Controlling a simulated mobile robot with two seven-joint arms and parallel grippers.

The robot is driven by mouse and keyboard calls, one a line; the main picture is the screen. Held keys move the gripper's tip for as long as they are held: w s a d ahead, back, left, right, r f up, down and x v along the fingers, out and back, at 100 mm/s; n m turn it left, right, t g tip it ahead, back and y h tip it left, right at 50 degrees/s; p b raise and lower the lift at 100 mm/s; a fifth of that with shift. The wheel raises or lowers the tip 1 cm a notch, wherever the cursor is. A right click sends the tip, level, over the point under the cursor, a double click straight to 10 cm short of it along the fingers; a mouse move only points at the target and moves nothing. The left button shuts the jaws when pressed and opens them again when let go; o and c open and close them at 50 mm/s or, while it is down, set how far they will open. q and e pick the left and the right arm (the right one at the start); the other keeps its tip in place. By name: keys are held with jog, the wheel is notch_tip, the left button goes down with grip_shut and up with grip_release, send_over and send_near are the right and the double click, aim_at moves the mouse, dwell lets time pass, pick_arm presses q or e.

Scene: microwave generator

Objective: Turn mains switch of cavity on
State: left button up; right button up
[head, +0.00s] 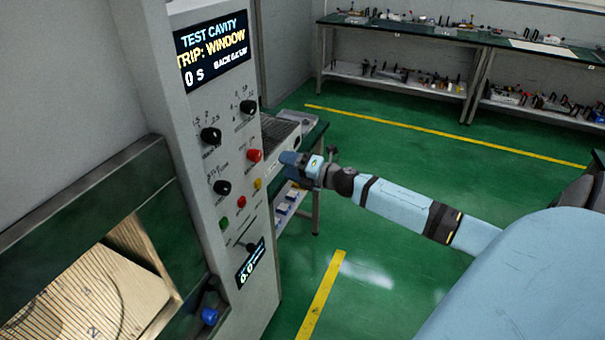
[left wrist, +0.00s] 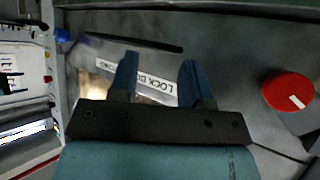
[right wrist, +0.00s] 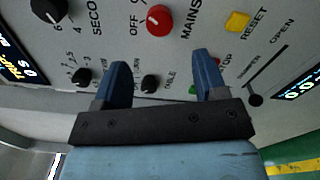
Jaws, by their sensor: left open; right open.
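The mains switch is a red round knob (head: 255,155) on the grey control panel of the test cavity. In the right wrist view the red knob (right wrist: 158,20) stands beside the word MAINS, with OFF printed to its left. A pale mark shows on its face. My right gripper (head: 287,160) is in front of the panel, close to the red knob on its right side. In the right wrist view its blue fingers (right wrist: 163,85) are apart and empty, below the knob. My left gripper (left wrist: 158,85) is open and empty before a surface with a LOCK label; it is outside the head view.
Black knobs (head: 211,137), a yellow reset button (right wrist: 237,21) and a green button (head: 223,223) surround the switch. A slider lever (right wrist: 255,99) is nearby. Another red knob (left wrist: 288,92) shows in the left wrist view. Green floor (head: 400,160) is open at right.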

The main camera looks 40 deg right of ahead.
jog(key=shift+b+v, duration=0.3)
jog(key=shift+v, duration=1.75)
jog(key=s+a+f+m+g+h, duration=0.1)
jog(key=s+a+f+m+h, duration=0.3)
jog(key=s+a+f+m, duration=0.95)
jog(key=s+a+f+m+g+p, duration=0.1)
jog(key=s+a+f+m+g, duration=0.3)
jog(key=s+a+f+m, duration=0.4)
jog(key=s+a+m, duration=0.2)
jog(key=s+a, duration=0.1)
jog(key=a, duration=0.4)
jog(key=shift+s+a+g, duration=0.25)
jog(key=shift+s+g, duration=0.05)
jog(key=shift+s, duration=0.05)
